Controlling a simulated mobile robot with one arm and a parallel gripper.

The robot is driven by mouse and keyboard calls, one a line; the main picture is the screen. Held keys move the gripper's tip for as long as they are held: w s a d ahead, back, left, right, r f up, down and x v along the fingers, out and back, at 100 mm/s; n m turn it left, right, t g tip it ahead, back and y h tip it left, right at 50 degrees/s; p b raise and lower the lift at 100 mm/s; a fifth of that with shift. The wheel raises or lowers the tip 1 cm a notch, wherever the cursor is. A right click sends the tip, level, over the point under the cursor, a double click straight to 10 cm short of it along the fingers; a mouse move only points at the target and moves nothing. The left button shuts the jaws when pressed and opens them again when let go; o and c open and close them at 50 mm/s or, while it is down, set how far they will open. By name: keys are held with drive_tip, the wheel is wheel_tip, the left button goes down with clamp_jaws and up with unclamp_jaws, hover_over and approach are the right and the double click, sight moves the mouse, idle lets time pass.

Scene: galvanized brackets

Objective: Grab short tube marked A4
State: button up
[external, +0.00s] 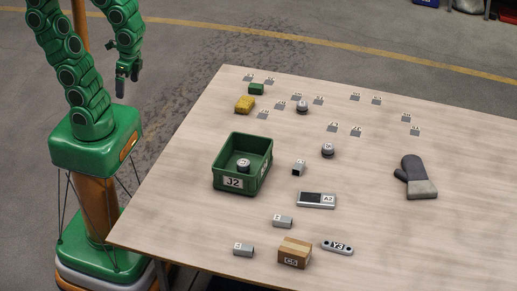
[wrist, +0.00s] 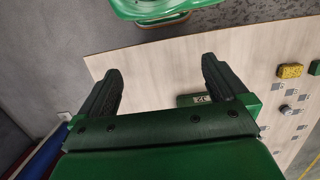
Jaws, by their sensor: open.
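Several short grey square tubes lie on the table in the external view: one right of the green bin (external: 299,169), one near the front middle (external: 283,221) and one at the front left (external: 243,249). Each bears a small label that is too small to read, so I cannot tell which is A4. My gripper (external: 121,88) hangs left of the table, well apart from all the tubes. In the wrist view my gripper (wrist: 160,80) is open, with nothing between its fingers. No tube shows clearly there.
The green bin J2 (external: 226,181) holds a round labelled object. A device marked A2 (external: 317,200), a cardboard box (external: 294,254), a bar marked Y3 (external: 337,247) and a dark glove (external: 416,178) lie around. Small brackets, a yellow sponge (external: 245,104) and round pieces occupy the back.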

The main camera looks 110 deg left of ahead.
drive_tip(key=shift+s+f, duration=0.1)
drive_tip(key=shift+s, duration=0.15)
drive_tip(key=shift+c, duration=0.2)
drive_tip(key=c, duration=0.7)
drive_tip(key=n+t, duration=0.1)
drive_tip(key=t, duration=0.3)
hover_over(282, 218)
drive_tip(key=s, duration=0.2)
wheel_tip(282, 218, down, 27)
drive_tip(key=shift+w+a+f, duration=0.1)
drive_tip(key=shift+a, duration=0.05)
drive_tip(key=shift+w+f, duration=0.3)
drive_tip(key=shift+f, duration=1.05)
drive_tip(key=shift+w+f, duration=0.3)
drive_tip(key=shift+f, duration=1.05)
drive_tip(key=shift+w+f, duration=0.3)
drive_tip(key=shift+f, duration=1.05)
